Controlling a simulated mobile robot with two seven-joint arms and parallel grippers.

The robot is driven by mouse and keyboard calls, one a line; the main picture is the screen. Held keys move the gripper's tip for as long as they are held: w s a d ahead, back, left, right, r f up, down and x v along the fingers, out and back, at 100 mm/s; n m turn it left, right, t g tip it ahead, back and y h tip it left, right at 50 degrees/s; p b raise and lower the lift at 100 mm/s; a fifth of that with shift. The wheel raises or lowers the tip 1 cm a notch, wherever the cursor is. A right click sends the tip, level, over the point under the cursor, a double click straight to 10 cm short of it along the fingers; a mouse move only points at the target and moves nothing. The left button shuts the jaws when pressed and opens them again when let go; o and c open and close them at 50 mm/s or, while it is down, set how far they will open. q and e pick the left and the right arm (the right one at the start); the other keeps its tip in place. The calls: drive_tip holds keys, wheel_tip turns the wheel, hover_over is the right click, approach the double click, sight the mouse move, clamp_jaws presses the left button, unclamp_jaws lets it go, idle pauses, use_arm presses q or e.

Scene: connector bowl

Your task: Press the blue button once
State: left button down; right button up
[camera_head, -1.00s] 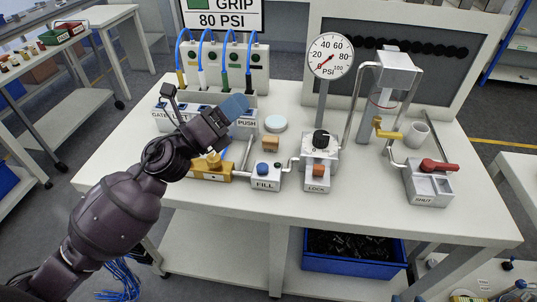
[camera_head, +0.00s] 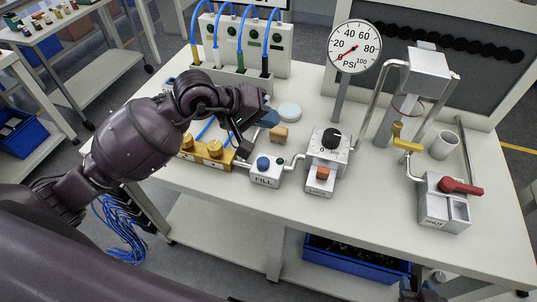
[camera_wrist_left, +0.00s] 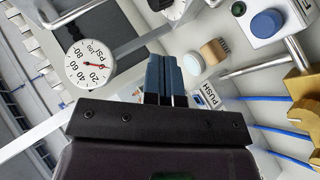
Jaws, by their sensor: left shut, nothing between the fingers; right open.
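The blue button (camera_head: 263,163) sits on top of the small white box labelled FILL (camera_head: 266,178), near the front of the bench. It also shows at the upper right of the left wrist view (camera_wrist_left: 267,23). My left gripper (camera_head: 269,118), with blue fingertips, is shut and empty, behind the FILL box and apart from the button. In the left wrist view the fingers (camera_wrist_left: 166,78) lie together, pointing toward the upper part of the picture. My right gripper (camera_head: 424,290) shows only partly at the bottom edge, low in front of the bench.
A brass block (camera_head: 207,153) stands left of the FILL box. The LOCK box (camera_head: 326,160) with black knob is to its right. A pressure gauge (camera_head: 354,47) and red-lever unit (camera_head: 444,203) stand further right.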

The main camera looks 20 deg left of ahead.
use_arm(q)
drive_tip(key=m, duration=0.1)
drive_tip(key=a+f+m+y, duration=0.1)
drive_tip(key=m, duration=0.2)
drive_tip(key=shift+s+a+f+y, duration=0.1)
drive_tip(key=shift+a+f+y, duration=0.3)
